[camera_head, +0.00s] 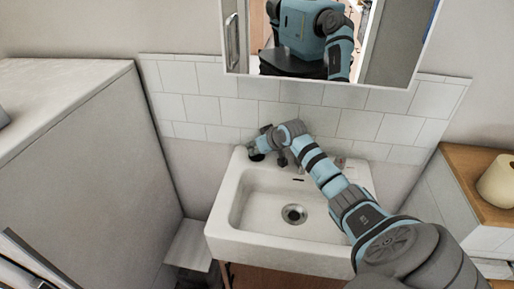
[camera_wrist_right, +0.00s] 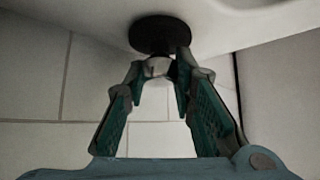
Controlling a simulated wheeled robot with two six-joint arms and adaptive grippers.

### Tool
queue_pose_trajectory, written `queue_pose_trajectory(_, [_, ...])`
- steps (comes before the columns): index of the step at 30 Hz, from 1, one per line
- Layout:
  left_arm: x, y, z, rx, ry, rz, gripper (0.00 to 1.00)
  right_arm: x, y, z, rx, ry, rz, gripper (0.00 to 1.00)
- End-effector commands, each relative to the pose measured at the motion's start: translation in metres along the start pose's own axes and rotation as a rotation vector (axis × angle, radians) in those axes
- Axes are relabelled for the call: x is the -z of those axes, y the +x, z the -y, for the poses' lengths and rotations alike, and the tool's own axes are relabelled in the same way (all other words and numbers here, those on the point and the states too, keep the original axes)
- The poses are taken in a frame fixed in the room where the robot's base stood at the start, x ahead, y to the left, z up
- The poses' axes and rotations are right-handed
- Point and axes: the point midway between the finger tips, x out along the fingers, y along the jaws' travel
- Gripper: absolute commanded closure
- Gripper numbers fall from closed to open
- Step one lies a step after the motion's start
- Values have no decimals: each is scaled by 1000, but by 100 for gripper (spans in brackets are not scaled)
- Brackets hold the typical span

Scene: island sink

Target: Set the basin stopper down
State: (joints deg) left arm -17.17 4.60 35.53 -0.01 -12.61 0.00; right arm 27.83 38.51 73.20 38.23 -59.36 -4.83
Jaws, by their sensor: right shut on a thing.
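The basin stopper (camera_wrist_right: 160,36), a black disc with a shiny metal knob, shows in the right wrist view between the tips of my right gripper (camera_wrist_right: 163,70). The fingers are shut on its knob. In the head view my right gripper (camera_head: 257,146) is over the back left corner of the white basin (camera_head: 228,205). The dark stopper (camera_head: 257,157) shows just below it at the rim. The disc is against or very close to the white rim; I cannot tell whether it touches. My left gripper is not in view.
The basin's drain (camera_head: 294,214) is in the middle of the bowl, with nothing over it. My right arm crosses the right side of the basin. Tiles (camera_head: 200,105) and a mirror (camera_head: 395,45) are behind. A toilet roll (camera_head: 497,182) stands on a wooden top at right.

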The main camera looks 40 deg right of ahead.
Motion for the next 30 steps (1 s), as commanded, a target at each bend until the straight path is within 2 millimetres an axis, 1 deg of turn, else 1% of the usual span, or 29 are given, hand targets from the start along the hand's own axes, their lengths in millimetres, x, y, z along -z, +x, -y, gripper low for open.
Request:
queue_pose_trajectory(2, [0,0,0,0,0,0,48,-2,2,0,0,0,0,100])
queue_pose_trajectory(3, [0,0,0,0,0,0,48,-2,2,0,0,0,0,73])
queue_pose_trajectory(5, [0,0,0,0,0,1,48,-2,2,0,0,0,0,64])
queue_pose_trajectory(6, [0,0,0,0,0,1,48,-2,2,0,0,0,0,57])
queue_pose_trajectory(16, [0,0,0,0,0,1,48,-1,1,0,0,0,0,57])
queue_pose_trajectory(19, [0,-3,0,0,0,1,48,1,-6,-1,-2,-1,1,57])
queue_pose_trajectory(23, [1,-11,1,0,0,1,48,2,-28,-2,-4,-5,0,57])
queue_pose_trajectory(30, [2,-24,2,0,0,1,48,2,-83,-2,-4,-6,0,57])
